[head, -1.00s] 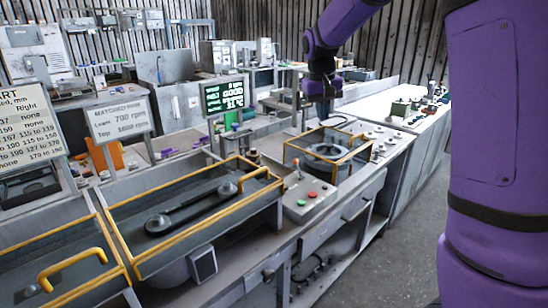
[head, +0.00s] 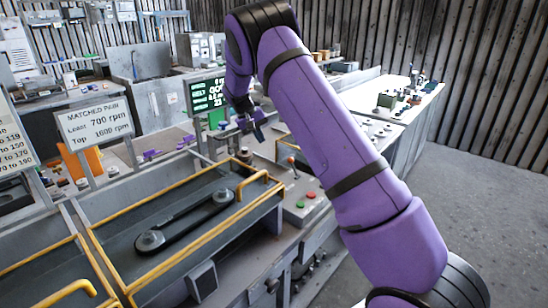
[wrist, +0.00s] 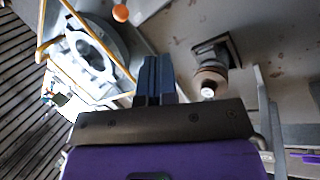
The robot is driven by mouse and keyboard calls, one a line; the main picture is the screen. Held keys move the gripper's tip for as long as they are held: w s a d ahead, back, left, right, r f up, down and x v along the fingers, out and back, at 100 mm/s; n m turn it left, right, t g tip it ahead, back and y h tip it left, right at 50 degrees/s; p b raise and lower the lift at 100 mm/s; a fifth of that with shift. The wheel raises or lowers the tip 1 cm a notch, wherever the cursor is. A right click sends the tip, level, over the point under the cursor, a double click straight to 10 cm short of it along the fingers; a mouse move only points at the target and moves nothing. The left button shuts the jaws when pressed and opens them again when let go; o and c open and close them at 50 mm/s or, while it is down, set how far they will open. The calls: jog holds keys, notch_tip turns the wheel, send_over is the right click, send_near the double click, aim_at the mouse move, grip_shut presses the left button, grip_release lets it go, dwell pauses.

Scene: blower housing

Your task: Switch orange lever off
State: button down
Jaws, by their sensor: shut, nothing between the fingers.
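The orange lever (head: 292,163) stands on a small grey control panel to the right of the yellow-railed belt tray. Its orange ball tip (wrist: 120,13) shows at the top of the wrist view, left of and beyond my fingertips. My gripper (head: 260,134) hangs above the bench, left of and higher in the picture than the lever, apart from it. In the wrist view my gripper's dark blue fingers (wrist: 155,75) are together with nothing between them. The lever's base is hidden in the wrist view.
Red and green buttons (head: 311,195) sit in front of the lever. A yellow-railed tray (head: 130,200) with a belt is at left. A brown knob (wrist: 211,76) is right of my fingers. A round housing (wrist: 95,50) is at upper left. A green-text screen (head: 206,95) stands behind.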

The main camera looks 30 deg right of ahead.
aim_at(294, 168)
jog(key=shift+w+a+f, duration=0.1)
jog(key=shift+w, duration=0.1)
jog(key=shift+s+d+f, duration=0.65)
jog(key=shift+d+f, duration=0.55)
jog(key=shift+f, duration=0.2)
jog(key=shift+s+d+f, duration=0.65)
jog(key=shift+d+f, duration=0.6)
jog(key=shift+f, duration=0.2)
jog(key=shift+s+d+f, duration=0.65)
jog(key=shift+d+f, duration=0.55)
jog(key=shift+f, duration=0.2)
jog(key=shift+s, duration=0.1)
